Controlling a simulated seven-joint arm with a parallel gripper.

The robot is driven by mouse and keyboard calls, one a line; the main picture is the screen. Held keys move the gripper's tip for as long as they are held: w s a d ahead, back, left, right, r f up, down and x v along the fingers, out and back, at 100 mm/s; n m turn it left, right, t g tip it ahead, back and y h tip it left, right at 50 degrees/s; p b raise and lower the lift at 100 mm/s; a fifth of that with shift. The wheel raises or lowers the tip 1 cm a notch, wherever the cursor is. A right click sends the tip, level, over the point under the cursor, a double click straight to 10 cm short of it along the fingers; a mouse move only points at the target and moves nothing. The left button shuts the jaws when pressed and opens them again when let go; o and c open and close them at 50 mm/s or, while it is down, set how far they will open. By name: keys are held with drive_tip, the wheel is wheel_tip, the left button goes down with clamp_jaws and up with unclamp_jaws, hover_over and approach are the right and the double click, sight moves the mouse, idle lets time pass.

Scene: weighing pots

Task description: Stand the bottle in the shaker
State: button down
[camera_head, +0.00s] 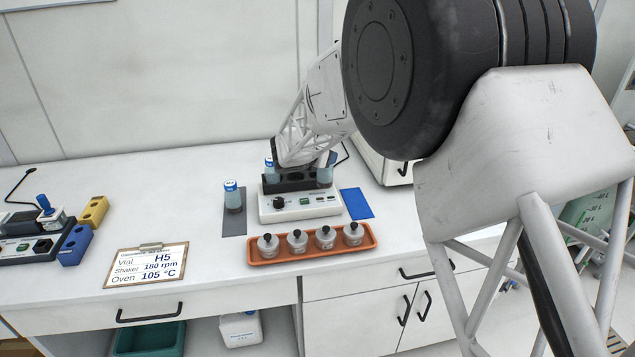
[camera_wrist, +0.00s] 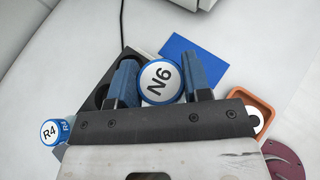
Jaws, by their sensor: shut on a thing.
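My gripper (camera_wrist: 164,82) is shut on a bottle with a blue-rimmed white cap marked N6 (camera_wrist: 158,80). In the head view this bottle (camera_head: 325,177) shows at the right end of the shaker's black rack, upright or nearly so. I cannot tell whether it sits in a hole or hangs just above. The shaker (camera_head: 302,205) is a white box with a knob and display, topped by the dark holed rack (camera_head: 290,184), partly hidden by my arm. A second blue-capped bottle (camera_head: 269,168) stands at the rack's back left; the wrist view shows a cap marked R4 (camera_wrist: 50,131).
Another blue-capped bottle (camera_head: 233,197) stands on a grey mat (camera_head: 234,222) left of the shaker. A blue mat (camera_head: 356,204) lies bare to its right. An orange tray (camera_head: 257,259) of several dark-knobbed pots lies in front. A clipboard (camera_head: 146,266) reads Vial H5.

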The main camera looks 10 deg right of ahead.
drive_tip(key=shift+s+f+m+g+h, duration=0.3)
drive_tip(key=shift+s+m+g+h, duration=0.3)
drive_tip(key=shift+m+g, duration=0.3)
drive_tip(key=shift+s+f+m+g+h, duration=0.1)
drive_tip(key=shift+s+m+g+h, duration=0.5)
drive_tip(key=shift+m+g, duration=0.3)
drive_tip(key=shift+s+a+m+g+h, duration=0.2)
drive_tip(key=shift+s+m+g+h, duration=0.1)
drive_tip(key=shift+s+m+g, duration=0.9)
drive_tip(key=shift+w, duration=0.1)
drive_tip(key=w+f, duration=0.1)
drive_tip(key=w, duration=1.5)
drive_tip(key=shift+d+f, duration=0.15)
drive_tip(key=shift+f, duration=0.05)
drive_tip(key=shift+s+f, duration=0.1)
drive_tip(key=shift+f, duration=1.7)
